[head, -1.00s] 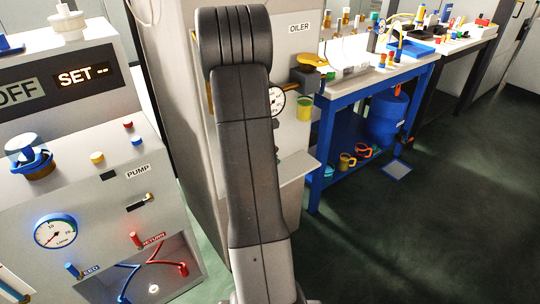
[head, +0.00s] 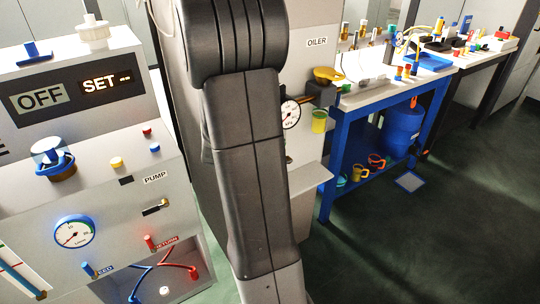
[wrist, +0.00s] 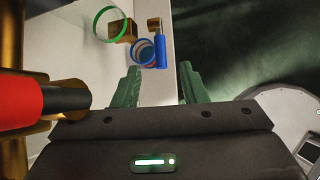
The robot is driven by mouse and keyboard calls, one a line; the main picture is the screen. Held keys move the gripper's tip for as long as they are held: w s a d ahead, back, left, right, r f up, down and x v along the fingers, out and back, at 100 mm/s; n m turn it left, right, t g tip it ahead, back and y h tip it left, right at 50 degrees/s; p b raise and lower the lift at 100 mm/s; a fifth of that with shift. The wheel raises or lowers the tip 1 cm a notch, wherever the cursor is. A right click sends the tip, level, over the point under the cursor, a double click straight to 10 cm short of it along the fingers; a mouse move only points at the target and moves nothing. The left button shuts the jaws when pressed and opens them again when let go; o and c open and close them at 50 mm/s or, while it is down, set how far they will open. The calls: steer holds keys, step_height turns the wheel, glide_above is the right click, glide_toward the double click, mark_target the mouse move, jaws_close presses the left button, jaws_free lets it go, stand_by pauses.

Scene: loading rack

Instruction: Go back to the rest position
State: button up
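My gripper (wrist: 159,70) shows in the wrist view as two green fingers standing well apart, with nothing held between them. Beyond the fingertips is a pale panel with a blue fitting (wrist: 161,52) and a green ring (wrist: 108,24) on it, apart from the fingers. In the head view my arm rises through the middle and hides part of the oiler cabinet (head: 300,75). The gripper itself is out of that view.
A red and black cylinder (wrist: 40,103) is close at the left of the wrist view. The pump panel (head: 120,205) stands left in the head view. A blue-framed bench (head: 333,170) with small parts stands right. The dark green floor (head: 440,240) is clear at the lower right.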

stand_by(0.5)
steer(key=b+x, duration=0.2)
steer(key=x, duration=1.2)
steer(key=shift+s, duration=0.1)
steer(key=shift+b, duration=0.4)
steer(key=shift+a+r+p, duration=0.1)
steer(key=shift+r+p, duration=0.15)
steer(key=shift+p, duration=0.05)
steer(key=shift+s+a+r, duration=0.2)
steer(key=shift+r, duration=0.05)
steer(key=p+v, duration=0.2)
steer(key=v, duration=1.1)
steer(key=shift+h, duration=0.4)
steer(key=b+x, duration=0.1)
steer(key=x, duration=0.3)
steer(key=b+x, duration=0.2)
steer(key=x, duration=0.3)
steer(key=a+b+x, duration=0.1)
steer(key=x, duration=0.4)
steer(key=shift+d+f+b, duration=0.15)
steer(key=shift+f+b, duration=0.15)
steer(key=shift+f, duration=0.15)
steer(key=shift+r+t, duration=0.1)
steer(key=shift+t, duration=0.2)
